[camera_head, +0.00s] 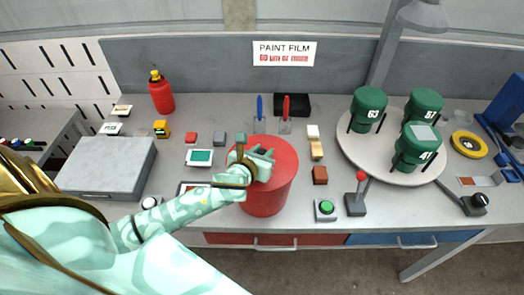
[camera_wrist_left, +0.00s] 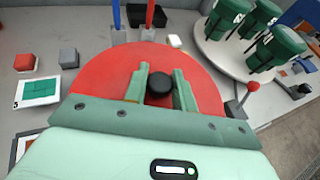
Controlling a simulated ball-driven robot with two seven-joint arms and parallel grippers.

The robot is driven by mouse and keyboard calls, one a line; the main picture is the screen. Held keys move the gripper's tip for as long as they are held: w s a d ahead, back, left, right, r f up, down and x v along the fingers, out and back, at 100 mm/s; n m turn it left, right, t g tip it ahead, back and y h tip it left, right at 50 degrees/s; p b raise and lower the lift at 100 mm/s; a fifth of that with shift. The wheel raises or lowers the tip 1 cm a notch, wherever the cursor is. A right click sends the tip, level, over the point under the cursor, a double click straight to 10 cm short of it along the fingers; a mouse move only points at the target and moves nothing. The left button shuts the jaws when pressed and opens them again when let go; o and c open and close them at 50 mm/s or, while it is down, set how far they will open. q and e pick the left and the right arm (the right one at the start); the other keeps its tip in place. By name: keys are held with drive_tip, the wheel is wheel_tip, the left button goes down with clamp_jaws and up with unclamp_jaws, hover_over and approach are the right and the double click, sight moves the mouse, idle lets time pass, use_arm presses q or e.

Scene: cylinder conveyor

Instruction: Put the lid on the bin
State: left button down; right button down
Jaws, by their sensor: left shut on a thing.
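The red bin (camera_head: 268,200) stands on the workbench near its front edge. The red lid (camera_head: 285,156) lies across the top of the bin; I cannot tell whether it is seated all round. In the left wrist view the lid (camera_wrist_left: 100,82) is a broad red disc with a black knob (camera_wrist_left: 159,86) at its middle. My left gripper (camera_head: 262,160) is over the lid, and it also shows in the left wrist view (camera_wrist_left: 160,88), shut with its two green fingers on either side of the knob. My right gripper is not in view.
A round turntable (camera_head: 350,150) with several green numbered canisters stands to the right. A red-knobbed lever (camera_head: 357,200) and green button (camera_head: 326,209) are right of the bin. A grey case (camera_head: 105,165) lies left.

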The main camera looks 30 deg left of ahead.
use_arm(q)
drive_tip(key=shift+f, duration=0.1)
drive_tip(key=c, duration=1.1)
unclamp_jaws()
drive_tip(key=shift+o, duration=0.2)
drive_tip(key=shift+s, duration=0.1)
drive_tip(key=p+v, duration=0.1)
drive_tip(key=v, duration=1.5)
drive_tip(key=shift+s, duration=0.1)
